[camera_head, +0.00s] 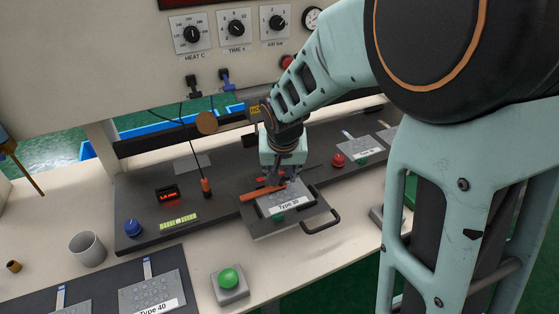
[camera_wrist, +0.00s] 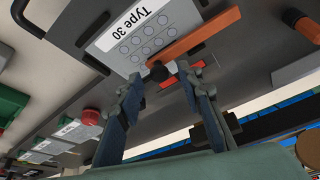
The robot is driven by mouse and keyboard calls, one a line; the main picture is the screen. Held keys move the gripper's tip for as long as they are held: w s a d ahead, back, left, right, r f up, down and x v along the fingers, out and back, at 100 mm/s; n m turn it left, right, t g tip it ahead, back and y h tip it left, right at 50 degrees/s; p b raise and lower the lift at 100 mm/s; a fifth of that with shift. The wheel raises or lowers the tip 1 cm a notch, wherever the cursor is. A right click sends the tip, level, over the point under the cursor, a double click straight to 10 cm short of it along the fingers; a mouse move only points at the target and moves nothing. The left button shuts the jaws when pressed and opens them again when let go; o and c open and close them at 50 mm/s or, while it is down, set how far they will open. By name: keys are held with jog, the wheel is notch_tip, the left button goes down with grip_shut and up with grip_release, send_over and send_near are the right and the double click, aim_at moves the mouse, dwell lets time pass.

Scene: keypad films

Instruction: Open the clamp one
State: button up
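An orange clamp bar (camera_head: 258,193) lies across the grey keypad film marked Type 30 (camera_head: 284,200) on a dark plate with a black handle. In the wrist view the orange bar (camera_wrist: 200,36) runs along the edge of the film's printed buttons (camera_wrist: 148,32), with a black knob (camera_wrist: 157,71) near its end. My gripper (camera_head: 282,180) is low over the film, beside the bar. In the wrist view my gripper (camera_wrist: 159,80) has its two fingers apart, one on each side of the knob, with a visible gap. Whether the fingertips touch anything is unclear.
The plate's black handle (camera_head: 322,222) sticks out front right. A red button (camera_head: 338,160), a blue button (camera_head: 133,228) and a green button (camera_head: 229,279) stand around the bench. A white cup (camera_head: 87,248) is at left. More films, including Type 40 (camera_head: 152,308), lie in front.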

jog(key=shift+f, duration=0.15)
grip_shut()
